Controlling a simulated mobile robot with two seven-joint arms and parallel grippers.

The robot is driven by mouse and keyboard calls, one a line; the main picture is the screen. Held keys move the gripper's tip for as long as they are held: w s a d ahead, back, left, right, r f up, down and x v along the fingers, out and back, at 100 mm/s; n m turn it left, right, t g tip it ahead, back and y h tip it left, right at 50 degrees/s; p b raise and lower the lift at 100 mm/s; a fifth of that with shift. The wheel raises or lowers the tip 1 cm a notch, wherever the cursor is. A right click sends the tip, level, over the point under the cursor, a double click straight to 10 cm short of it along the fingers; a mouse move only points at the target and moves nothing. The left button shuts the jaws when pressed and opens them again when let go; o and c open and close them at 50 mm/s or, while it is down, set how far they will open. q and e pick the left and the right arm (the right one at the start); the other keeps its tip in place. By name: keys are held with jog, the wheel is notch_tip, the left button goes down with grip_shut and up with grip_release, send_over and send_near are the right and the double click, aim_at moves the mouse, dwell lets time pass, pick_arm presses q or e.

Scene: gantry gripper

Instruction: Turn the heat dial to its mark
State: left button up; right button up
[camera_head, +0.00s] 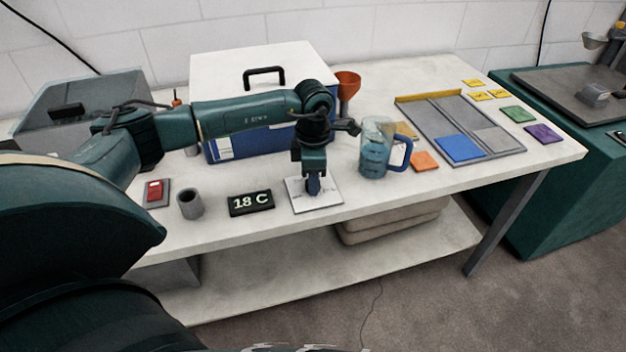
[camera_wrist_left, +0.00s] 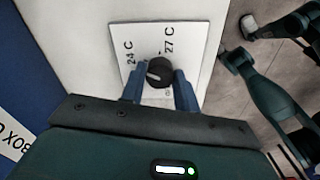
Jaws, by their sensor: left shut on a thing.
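The heat dial (camera_wrist_left: 159,72) is a round black knob with a pale pointer line, set on a white plate (camera_wrist_left: 195,38). Black marks beside it read 24 C and 27 C in the left wrist view. The pointer lies to one side of the knob; I cannot tell exactly which mark it meets. My left gripper (camera_wrist_left: 160,88) is shut on the knob, with a blue finger on each side. In the head view my left gripper (camera_head: 313,186) reaches down onto the white plate (camera_head: 327,200) and hides the knob.
A black display (camera_head: 251,202) reading 18 C lies left of the plate, beside a grey cup (camera_head: 190,204) and a red switch (camera_head: 155,190). A clear jug (camera_head: 376,147) with a blue handle stands to the right. A blue box (camera_head: 226,143) with white lid stands behind.

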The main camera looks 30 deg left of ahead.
pick_arm(q)
jog(key=shift+r+m, duration=0.1)
jog(key=shift+m, duration=0.3)
jog(key=o, duration=1)
jog(key=shift+c, duration=0.2)
notch_tip(320, 180, up, 13)
jog(key=shift+b, duration=0.3)
